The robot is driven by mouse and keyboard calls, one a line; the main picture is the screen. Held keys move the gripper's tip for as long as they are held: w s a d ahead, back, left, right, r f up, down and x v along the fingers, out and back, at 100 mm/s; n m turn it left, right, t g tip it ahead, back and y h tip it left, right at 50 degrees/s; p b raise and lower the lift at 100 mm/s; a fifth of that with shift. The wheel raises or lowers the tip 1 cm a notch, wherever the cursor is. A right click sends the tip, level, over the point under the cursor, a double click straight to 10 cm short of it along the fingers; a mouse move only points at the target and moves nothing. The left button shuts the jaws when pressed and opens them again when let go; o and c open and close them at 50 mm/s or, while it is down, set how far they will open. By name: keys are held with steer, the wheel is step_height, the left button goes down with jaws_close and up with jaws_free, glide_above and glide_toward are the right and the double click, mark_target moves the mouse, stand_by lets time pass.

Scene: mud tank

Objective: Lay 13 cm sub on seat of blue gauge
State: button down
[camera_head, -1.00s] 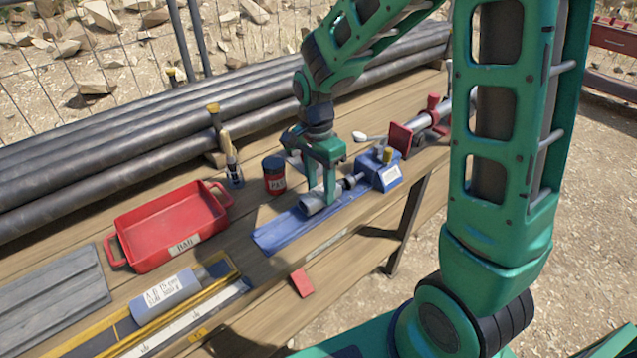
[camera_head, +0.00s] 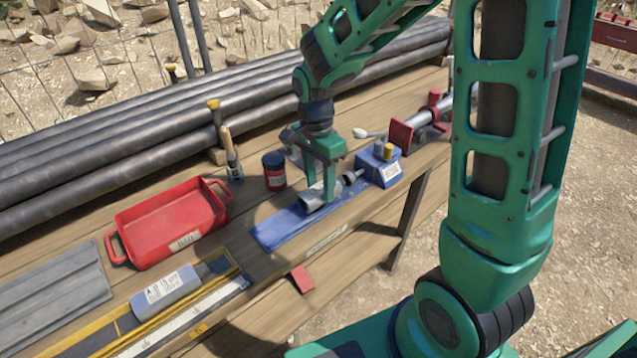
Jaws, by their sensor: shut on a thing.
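My gripper (camera_head: 328,190) points down over the blue gauge and is shut on a grey metal cylinder, the sub (camera_head: 312,199). The sub lies lengthwise along the blue gauge (camera_head: 275,231), low over its flat strip; I cannot tell whether it touches the seat. A thin pin end shows to the right of the fingers, beside the gauge's blue block (camera_head: 380,165). The fingers hide the middle of the sub.
A red tray (camera_head: 165,229), a dark red-labelled jar (camera_head: 274,171) and a brush (camera_head: 231,157) stand behind. A red clamp (camera_head: 400,137) is at right. Black pipes (camera_head: 120,128) line the back.

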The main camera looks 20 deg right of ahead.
steer(key=shift+f, duration=0.4)
steer(key=c, duration=0.6)
jaws_free()
steer(key=shift+r, duration=3.55)
